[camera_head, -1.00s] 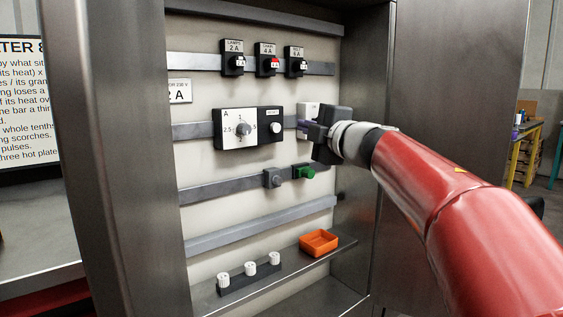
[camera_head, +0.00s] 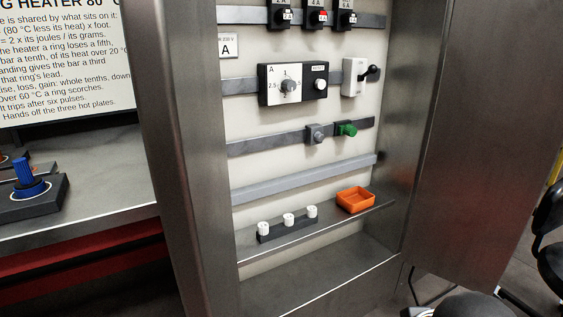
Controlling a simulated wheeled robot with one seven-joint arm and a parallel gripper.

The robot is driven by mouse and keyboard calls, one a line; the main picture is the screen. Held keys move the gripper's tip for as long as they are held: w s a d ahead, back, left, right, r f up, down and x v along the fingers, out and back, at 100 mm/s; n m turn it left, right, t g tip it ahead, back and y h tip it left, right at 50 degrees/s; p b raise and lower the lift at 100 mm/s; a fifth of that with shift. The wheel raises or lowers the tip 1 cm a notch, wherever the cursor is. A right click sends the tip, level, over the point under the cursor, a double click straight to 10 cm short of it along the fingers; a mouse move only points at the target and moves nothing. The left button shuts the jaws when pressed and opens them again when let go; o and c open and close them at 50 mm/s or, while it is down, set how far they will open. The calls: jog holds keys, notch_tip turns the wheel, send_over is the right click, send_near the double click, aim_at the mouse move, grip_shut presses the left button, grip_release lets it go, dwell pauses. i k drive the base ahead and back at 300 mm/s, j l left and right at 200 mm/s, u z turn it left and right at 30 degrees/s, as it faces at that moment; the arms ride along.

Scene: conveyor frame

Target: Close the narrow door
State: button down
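The narrow door (camera_head: 478,140) is a tall grey metal panel at the right of the steel cabinet (camera_head: 186,150). It stands swung open, away from the cabinet opening, so the rails and devices inside show. Its top edge and part of its right side run out of the picture. My gripper is not in view. A dark rounded shape (camera_head: 466,305) at the bottom edge, in front of the door's foot, is cut off, and I cannot tell what it is.
Inside the cabinet are breakers (camera_head: 317,16), a dial unit (camera_head: 292,84), a white lever switch (camera_head: 359,77), a green knob (camera_head: 347,130), white plugs (camera_head: 289,219) and an orange tray (camera_head: 355,199). A black chair (camera_head: 550,225) stands right of the door. A bench (camera_head: 95,175) is at left.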

aim_at(172, 50)
jog(key=k+j+u, duration=0.5)
jog(key=j+u, duration=0.15)
jog(key=k+j, duration=0.1)
jog(key=j, duration=0.25)
jog(key=k+j+z, duration=0.1)
jog(key=j, duration=0.3)
jog(key=k+j+z, duration=0.1)
jog(key=j, duration=0.25)
